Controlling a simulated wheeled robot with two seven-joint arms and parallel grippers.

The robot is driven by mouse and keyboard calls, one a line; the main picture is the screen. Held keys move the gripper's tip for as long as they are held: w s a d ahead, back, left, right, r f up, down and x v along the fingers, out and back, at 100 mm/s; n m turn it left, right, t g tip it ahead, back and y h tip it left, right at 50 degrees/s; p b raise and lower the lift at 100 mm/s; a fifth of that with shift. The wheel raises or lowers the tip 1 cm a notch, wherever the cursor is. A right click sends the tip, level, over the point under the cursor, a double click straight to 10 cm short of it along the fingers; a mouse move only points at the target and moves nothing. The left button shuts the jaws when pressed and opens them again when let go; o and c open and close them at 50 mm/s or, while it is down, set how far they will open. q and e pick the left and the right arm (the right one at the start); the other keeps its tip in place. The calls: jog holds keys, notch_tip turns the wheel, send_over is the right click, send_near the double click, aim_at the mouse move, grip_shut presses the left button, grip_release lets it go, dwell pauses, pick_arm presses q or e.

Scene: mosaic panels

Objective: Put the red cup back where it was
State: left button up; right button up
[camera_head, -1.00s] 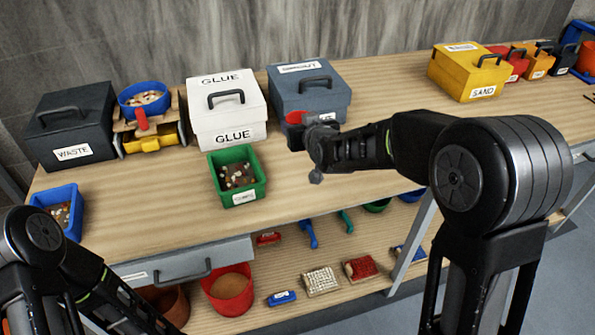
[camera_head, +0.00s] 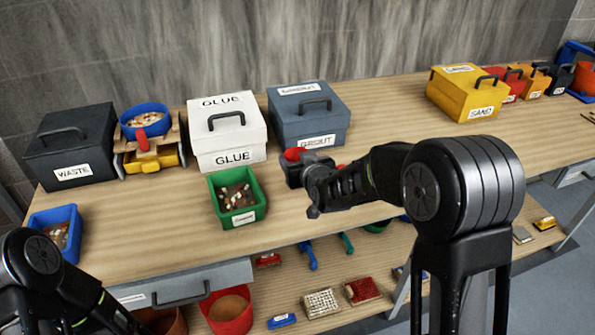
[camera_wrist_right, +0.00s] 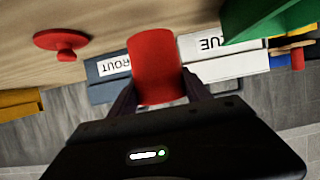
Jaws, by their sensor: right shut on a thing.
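The red cup (camera_head: 293,154) is in my right gripper (camera_head: 297,168), just in front of the grey GROUT box (camera_head: 309,115). In the right wrist view the cup (camera_wrist_right: 156,66) sits between the two dark fingers of my right gripper (camera_wrist_right: 160,92), which is shut on it. I cannot tell whether the cup touches the bench. My left arm shows at the lower left of the head view, but its gripper is out of the picture.
A small red round piece (camera_wrist_right: 62,42) lies on the bench beside the cup. The green tray (camera_head: 238,218) and white GLUE box (camera_head: 226,140) stand to the left. The yellow SAND box (camera_head: 467,93) is far right, with bare bench (camera_head: 395,112) between.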

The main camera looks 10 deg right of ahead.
jog(key=shift+f, duration=0.1)
jog(key=shift+f, duration=1.8)
jog(key=shift+f, duration=0.15)
jog(key=o, duration=1.7)
jog(key=shift+c, duration=0.2)
jog(key=shift+r+p, duration=0.25)
jog(key=shift+p, duration=0.1)
jog(key=v, duration=1.2)
jog(key=shift+b, duration=0.45)
